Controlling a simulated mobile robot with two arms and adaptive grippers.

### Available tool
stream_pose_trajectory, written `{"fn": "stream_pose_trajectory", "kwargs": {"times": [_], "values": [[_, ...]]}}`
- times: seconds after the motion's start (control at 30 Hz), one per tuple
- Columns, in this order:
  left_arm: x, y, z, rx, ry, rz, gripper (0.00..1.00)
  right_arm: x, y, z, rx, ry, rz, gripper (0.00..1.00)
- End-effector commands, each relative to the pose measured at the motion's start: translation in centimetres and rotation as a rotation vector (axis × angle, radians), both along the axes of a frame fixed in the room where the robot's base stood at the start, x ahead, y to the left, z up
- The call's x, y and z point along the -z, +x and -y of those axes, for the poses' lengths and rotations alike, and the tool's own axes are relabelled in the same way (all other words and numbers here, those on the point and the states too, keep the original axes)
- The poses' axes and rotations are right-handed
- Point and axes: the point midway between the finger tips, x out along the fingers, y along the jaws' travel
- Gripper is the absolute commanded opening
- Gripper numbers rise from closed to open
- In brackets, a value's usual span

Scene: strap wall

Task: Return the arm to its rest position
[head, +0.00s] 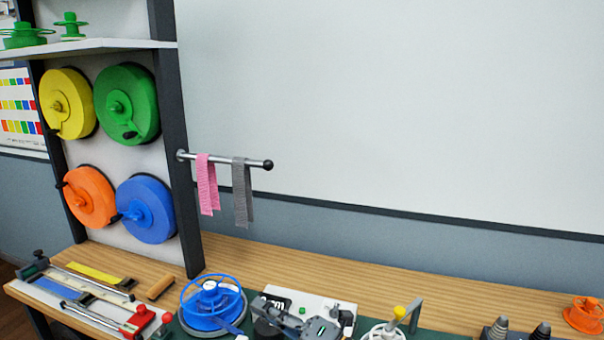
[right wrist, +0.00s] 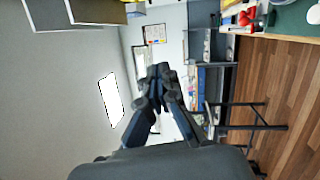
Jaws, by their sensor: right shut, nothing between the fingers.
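My right gripper (right wrist: 160,75) shows in the right wrist view with its dark fingers brought together and nothing between them. It is in open air, apart from any object, with the room behind it. In the head view I cannot clearly make out my right gripper; a grey and dark shape at the bottom edge is cut off and hard to tell. My left gripper is not in view. A pink strap (head: 207,185) and a grey strap (head: 242,192) hang over a metal rod (head: 225,159) on the rack's post.
Yellow (head: 78,88), green (head: 138,88), orange (head: 95,205) and blue (head: 150,220) reels hang on the rack. Tools crowd the wooden bench's (head: 385,282) front edge, including a blue wheel (head: 212,290); an orange spool (head: 583,316) stands at right. The bench's back strip is clear.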

Motion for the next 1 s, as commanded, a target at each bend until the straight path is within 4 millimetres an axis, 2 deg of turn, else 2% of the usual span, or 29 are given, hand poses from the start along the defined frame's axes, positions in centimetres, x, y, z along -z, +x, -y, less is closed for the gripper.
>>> {"fn": "stream_pose_trajectory", "kwargs": {"times": [0.07, 0.1, 0.17, 0.2, 0.27, 0.3, 0.37, 0.4, 0.47, 0.5, 0.6, 0.7, 0.83, 1.0], "values": [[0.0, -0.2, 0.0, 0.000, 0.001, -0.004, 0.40, -2.5, -0.2, 3.0, 0.110, 0.253, -0.066, 0.00], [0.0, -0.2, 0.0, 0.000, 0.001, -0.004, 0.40, -3.4, 0.1, 5.3, 0.187, 0.378, -0.109, 0.00], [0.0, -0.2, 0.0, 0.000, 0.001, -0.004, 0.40, -3.7, 0.6, 9.3, 0.318, 0.556, -0.192, 0.00], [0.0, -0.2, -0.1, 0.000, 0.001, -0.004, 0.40, -3.1, 0.8, 12.1, 0.412, 0.659, -0.257, 0.00], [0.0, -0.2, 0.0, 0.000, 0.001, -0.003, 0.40, -1.2, 0.9, 16.4, 0.563, 0.793, -0.370, 0.00], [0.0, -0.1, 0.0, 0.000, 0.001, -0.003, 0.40, 0.6, 0.6, 18.9, 0.660, 0.863, -0.450, 0.00], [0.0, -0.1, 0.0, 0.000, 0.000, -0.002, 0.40, 3.8, -0.3, 22.1, 0.801, 0.943, -0.577, 0.00], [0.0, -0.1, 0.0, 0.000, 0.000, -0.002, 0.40, 6.0, -1.3, 23.9, 0.892, 0.984, -0.666, 0.00], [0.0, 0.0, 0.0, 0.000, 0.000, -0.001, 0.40, 9.7, -3.3, 26.1, 1.021, 1.024, -0.807, 0.00], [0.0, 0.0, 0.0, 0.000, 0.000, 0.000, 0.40, 12.0, -4.9, 27.2, 1.101, 1.039, -0.904, 0.00], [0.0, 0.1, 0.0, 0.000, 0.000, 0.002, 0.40, 17.0, -9.3, 28.6, 1.263, 1.041, -1.131, 0.00], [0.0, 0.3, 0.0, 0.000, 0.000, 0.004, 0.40, 20.2, -13.4, 28.9, 1.371, 1.010, -1.318, 0.00], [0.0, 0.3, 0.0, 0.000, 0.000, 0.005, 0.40, 22.9, -18.0, 28.6, 1.459, 0.953, -1.514, 0.00], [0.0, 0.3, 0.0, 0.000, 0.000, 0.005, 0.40, 24.8, -23.4, 27.8, 1.528, 0.865, -1.727, 0.00]]}}
